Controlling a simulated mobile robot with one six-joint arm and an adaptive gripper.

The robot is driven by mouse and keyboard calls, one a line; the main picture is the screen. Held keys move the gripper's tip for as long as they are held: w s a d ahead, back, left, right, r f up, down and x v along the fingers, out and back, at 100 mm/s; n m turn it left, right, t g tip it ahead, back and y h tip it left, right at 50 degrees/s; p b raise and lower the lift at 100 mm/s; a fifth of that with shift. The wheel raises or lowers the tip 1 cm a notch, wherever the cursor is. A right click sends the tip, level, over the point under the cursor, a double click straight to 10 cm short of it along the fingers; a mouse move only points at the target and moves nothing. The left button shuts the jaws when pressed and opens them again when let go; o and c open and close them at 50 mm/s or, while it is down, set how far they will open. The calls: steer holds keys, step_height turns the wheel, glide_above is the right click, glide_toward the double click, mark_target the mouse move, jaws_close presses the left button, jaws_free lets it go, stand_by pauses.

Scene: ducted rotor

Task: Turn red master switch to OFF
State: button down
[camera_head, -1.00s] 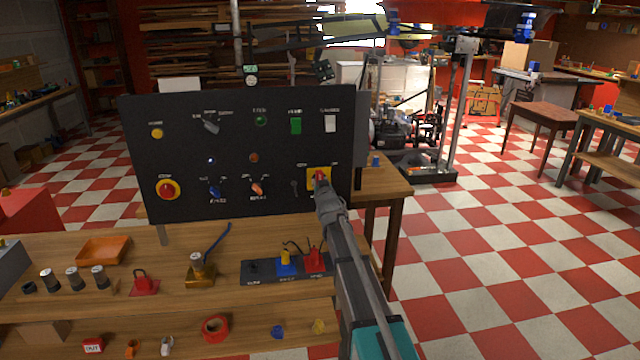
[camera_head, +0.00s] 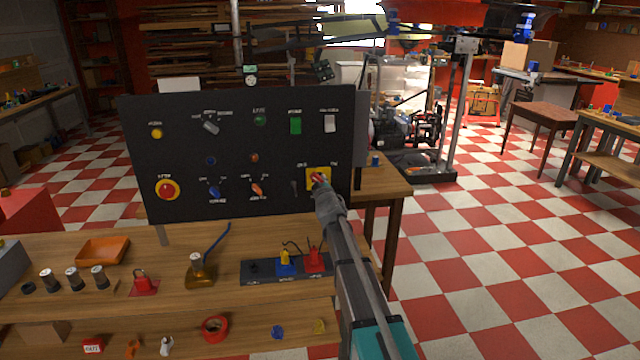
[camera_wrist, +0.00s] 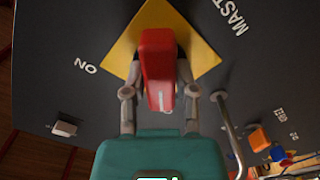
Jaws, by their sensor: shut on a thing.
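The red master switch (camera_head: 317,178) is a red handle on a yellow square plate (camera_head: 326,170) at the lower right of the black panel. In the wrist view the red handle (camera_wrist: 158,65) stands between the two grey fingers, and the yellow plate (camera_wrist: 203,50) appears turned like a diamond behind it. My gripper (camera_head: 321,188) is shut on the handle; the fingers also show in the wrist view (camera_wrist: 158,85). In the head view the handle looks tilted, its top to the left. My fingers partly hide the handle and plate.
A key-like switch (camera_head: 294,187) sits just left of my gripper. The wooden bench (camera_head: 120,310) below holds padlocks and small parts. Floor at right is open.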

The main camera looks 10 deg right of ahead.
stand_by(0.4)
steer(key=shift+c, duration=2)
jaws_free()
steer(key=shift+s, duration=0.1)
steer(key=s, duration=1.1)
steer(key=shift+s, duration=0.4)
steer(key=shift+d, duration=0.1)
